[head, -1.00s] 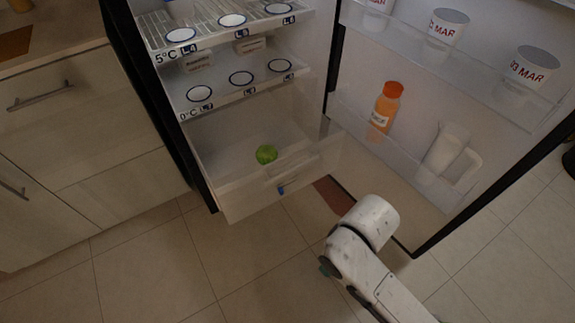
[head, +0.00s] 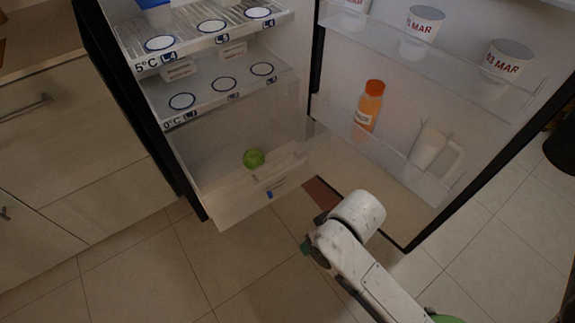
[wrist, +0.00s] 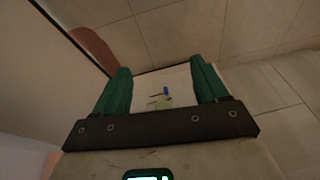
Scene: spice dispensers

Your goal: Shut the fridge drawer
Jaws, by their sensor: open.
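The fridge drawer (head: 225,208) is a pale see-through box at the bottom of the open fridge. It sticks out past the shelves above it, with a small blue mark on its front. A round green item (head: 253,159) lies inside it. My gripper (head: 306,247) is in front of the drawer, to the lower right, apart from it; my arm hides most of it. In the wrist view my gripper (wrist: 162,82) shows two green fingers spread apart with nothing between them. The drawer front (wrist: 178,80) with its blue mark lies beyond the fingers.
The fridge door (head: 400,120) stands open on the right, holding an orange bottle (head: 368,108), a white jug (head: 428,150) and labelled cups (head: 424,27). Shelves (head: 210,85) sit above the drawer. A wooden cabinet (head: 80,150) is at left. The tiled floor (head: 190,270) is clear in front.

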